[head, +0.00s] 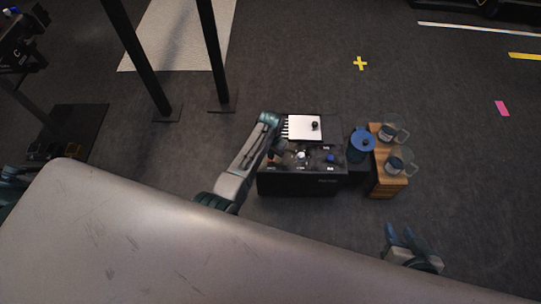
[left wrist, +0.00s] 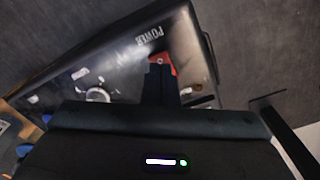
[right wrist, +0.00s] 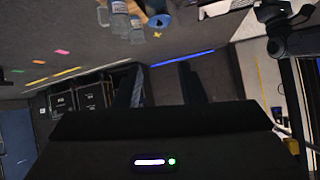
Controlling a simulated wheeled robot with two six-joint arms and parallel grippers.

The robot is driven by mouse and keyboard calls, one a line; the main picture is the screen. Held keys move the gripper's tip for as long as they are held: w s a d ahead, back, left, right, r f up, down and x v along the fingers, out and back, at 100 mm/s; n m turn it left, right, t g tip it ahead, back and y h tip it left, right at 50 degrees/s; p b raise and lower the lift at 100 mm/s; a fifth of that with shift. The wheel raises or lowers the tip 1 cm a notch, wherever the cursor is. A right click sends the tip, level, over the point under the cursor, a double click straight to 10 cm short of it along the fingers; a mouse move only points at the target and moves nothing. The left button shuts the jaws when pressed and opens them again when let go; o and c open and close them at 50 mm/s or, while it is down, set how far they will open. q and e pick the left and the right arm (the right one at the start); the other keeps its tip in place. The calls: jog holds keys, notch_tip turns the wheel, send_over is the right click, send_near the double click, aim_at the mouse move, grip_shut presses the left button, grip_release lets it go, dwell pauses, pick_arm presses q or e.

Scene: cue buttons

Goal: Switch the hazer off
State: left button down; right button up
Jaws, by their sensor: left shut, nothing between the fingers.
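A black control box (head: 300,184) stands at the centre of the head view, with small labelled controls on its top. In the left wrist view, the box (left wrist: 200,50) has a red switch (left wrist: 162,58) beside the word POWER. My left gripper (left wrist: 160,70) is shut and empty, with its fingertips at the red switch and partly covering it. I cannot tell whether they touch or which way the switch is set. A white round knob (left wrist: 97,94) is to the left. My right gripper (head: 402,235) is open and empty, away from the box; its fingers show apart in the right wrist view (right wrist: 160,80).
Black posts (head: 165,110) rise at left.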

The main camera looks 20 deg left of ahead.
pick_arm(q)
jog(key=shift+r, duration=0.2)
jog(key=shift+r+p, duration=0.55)
jog(key=shift+p, duration=0.2)
jog(key=shift+r+p, duration=0.6)
jog(key=shift+p, duration=0.1)
jog(key=shift+r+p, duration=0.4)
jog(key=shift+p, duration=0.05)
jog(key=shift+r+p, duration=0.6)
jog(key=shift+p, duration=0.1)
jog(key=shift+r, duration=0.1)
pick_arm(e)
jog(key=s+d+r+n+g+h, duration=0.1)
jog(key=s+d+r+g+h, duration=0.1)
jog(key=s+d+r+g, duration=0.1)
jog(key=s+g, duration=0.1)
jog(key=g, duration=0.1)
jog(key=shift+s+d+g, duration=0.25)
jog(key=shift+d+g, duration=0.05)
jog(key=shift+r, duration=0.1)
